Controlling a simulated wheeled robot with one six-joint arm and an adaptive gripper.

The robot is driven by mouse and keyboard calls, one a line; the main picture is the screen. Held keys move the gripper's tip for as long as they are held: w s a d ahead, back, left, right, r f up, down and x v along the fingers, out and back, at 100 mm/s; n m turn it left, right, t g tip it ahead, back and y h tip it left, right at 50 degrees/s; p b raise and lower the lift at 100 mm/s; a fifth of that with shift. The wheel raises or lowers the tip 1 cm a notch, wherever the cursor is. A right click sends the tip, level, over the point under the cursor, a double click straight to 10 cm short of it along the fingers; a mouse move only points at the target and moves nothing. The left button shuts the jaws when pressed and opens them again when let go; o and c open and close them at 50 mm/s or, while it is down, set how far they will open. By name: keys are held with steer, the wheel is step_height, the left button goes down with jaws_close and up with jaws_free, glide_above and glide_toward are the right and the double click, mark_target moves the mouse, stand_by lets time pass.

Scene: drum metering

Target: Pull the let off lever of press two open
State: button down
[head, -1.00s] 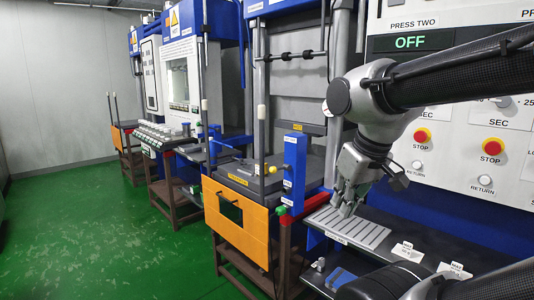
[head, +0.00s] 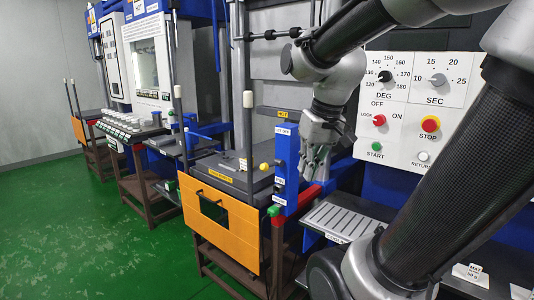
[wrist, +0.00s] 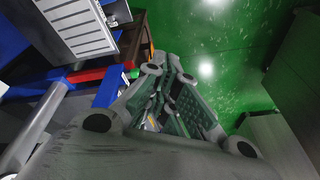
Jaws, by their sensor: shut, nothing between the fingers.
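A tall blue box (head: 286,165) with small white labels stands at the right front corner of the press. A lever with a yellow round knob (head: 265,166) sticks out on the box's left side, over the press bed. The label at the top of the box seems to read LET OFF. My gripper (head: 313,178) is shut and empty, pointing down just right of the blue box, apart from the yellow knob. In the wrist view the fingers fill the middle, and the blue box (wrist: 109,88) shows beside them; the yellow knob cannot be made out there.
A green knob (head: 273,211) sits at the end of a red bar (head: 310,196) below the box. A slotted tray (head: 345,220) lies to the right. An orange guard (head: 225,222) fronts the press. The control panel (head: 410,120) stands behind my arm. Green floor is open at left.

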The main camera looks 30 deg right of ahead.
steer(key=w+d+r+n+t+y, duration=0.1)
steer(key=w+d+r+n, duration=0.25)
steer(key=w, duration=0.75)
steer(key=w+d+r+n+t+y, duration=0.2)
steer(key=w+d+r, duration=0.15)
steer(key=w, duration=0.75)
glide_above(271, 166)
steer(key=w, duration=0.1)
step_height(271, 166, down, 11)
steer(key=shift+f, duration=0.15)
steer(key=shift+a+f, duration=0.1)
steer(key=shift+f, duration=0.65)
steer(key=shift+s, duration=0.1)
